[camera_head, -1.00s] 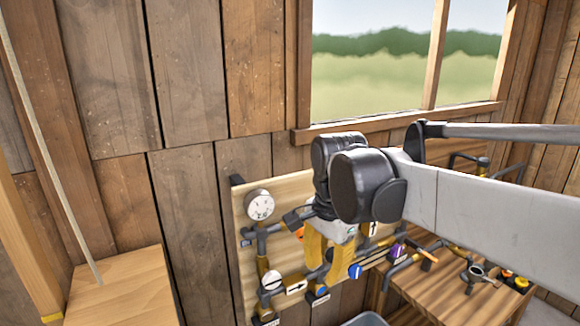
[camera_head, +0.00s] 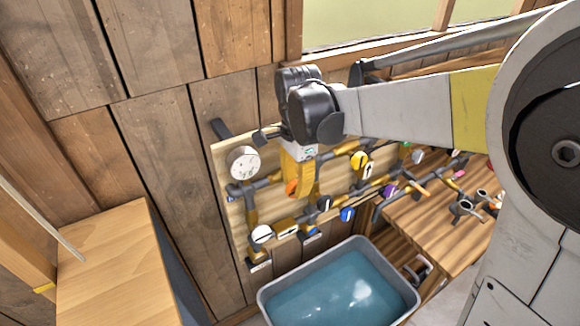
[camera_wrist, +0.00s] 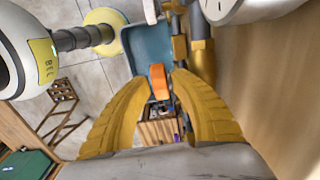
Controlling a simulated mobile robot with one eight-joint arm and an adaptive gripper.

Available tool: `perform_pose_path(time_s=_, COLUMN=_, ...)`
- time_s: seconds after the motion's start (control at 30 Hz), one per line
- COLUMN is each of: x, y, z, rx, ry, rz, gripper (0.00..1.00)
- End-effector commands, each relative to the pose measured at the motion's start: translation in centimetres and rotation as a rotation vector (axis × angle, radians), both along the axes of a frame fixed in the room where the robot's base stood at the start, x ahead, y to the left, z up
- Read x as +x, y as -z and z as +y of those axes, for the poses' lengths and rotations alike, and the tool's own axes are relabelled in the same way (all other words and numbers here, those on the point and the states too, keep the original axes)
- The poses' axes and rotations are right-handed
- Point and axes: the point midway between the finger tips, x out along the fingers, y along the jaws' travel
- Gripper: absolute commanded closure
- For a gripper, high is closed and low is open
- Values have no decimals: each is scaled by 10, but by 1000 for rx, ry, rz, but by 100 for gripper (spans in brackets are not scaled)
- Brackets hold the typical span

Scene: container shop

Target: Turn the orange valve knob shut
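The orange valve knob (camera_head: 292,187) is on the pipework of the wooden panel (camera_head: 228,165), partly hidden by my gripper in the head view. In the wrist view the orange knob (camera_wrist: 158,82) shows between the tips of my yellow fingers. My gripper (camera_head: 298,188) is in front of the panel, pointing down at the knob. In the wrist view my gripper (camera_wrist: 162,80) has its fingertips apart, close on both sides of the knob. I cannot tell whether either finger touches it.
A round gauge (camera_head: 243,163) is at the panel's upper left. Other knobs are close by: white (camera_head: 262,234), blue (camera_head: 347,214), yellow (camera_head: 359,159) and purple (camera_head: 389,192). A grey tub of water (camera_head: 263,295) stands below. A wooden bench (camera_head: 440,225) is at right.

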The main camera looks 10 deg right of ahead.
Motion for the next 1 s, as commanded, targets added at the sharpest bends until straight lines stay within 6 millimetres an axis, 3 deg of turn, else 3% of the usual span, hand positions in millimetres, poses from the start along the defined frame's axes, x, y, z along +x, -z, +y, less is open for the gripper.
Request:
perform_pose_path(time_s=0.4, x=0, y=11, z=0, rx=0, ry=0, rz=0, gripper=75)
perform_pose_path(time_s=0.5, x=0, y=11, z=0, rx=0, ry=0, rz=0, gripper=100)
perform_pose_path(time_s=1.0, x=0, y=13, z=-2, rx=82, ry=3, rz=34, gripper=100)
